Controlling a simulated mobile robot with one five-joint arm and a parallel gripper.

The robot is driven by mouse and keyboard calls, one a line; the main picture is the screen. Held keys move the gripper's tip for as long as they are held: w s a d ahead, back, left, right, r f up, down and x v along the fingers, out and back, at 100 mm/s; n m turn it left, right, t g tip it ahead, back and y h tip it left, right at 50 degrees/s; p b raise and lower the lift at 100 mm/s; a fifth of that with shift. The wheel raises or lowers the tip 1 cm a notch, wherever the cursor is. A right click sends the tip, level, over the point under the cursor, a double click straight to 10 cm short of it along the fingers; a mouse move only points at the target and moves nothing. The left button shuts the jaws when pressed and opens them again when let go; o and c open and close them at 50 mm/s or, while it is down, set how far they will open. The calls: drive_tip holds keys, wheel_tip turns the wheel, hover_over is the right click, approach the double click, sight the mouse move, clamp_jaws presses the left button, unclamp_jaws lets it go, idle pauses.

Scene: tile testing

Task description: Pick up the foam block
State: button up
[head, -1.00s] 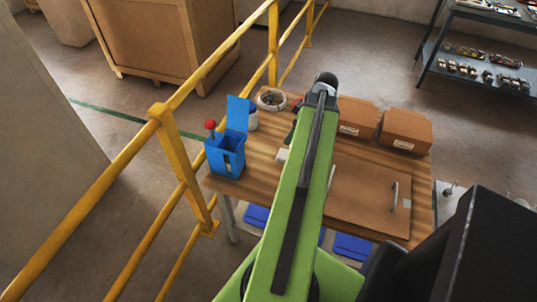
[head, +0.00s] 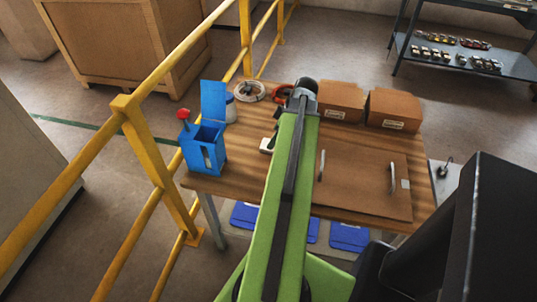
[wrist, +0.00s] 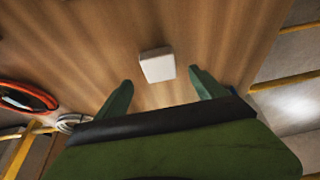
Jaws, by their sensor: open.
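The foam block (wrist: 157,65) is a small white block lying on the wooden table. It shows in the wrist view just beyond and between my fingertips, apart from both. In the head view the white block (head: 267,145) is partly hidden by my arm. My gripper (wrist: 160,92) is open and empty, with its two green fingers spread wide. In the head view my arm covers most of the gripper.
A blue box with its lid up (head: 205,150) stands at the table's left. Two cardboard boxes (head: 393,110) stand at the back right. A brown board with handles (head: 362,185) lies at right. A coiled ring (head: 250,91) lies at the back. A yellow railing (head: 150,150) runs along the left.

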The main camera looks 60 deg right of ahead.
drive_tip(key=shift+w+f, duration=0.15)
drive_tip(key=shift+f, duration=0.15)
drive_tip(key=b+x, duration=0.5)
drive_tip(key=shift+f, duration=0.25)
drive_tip(key=shift+r, duration=0.2)
drive_tip(key=c, duration=1.4)
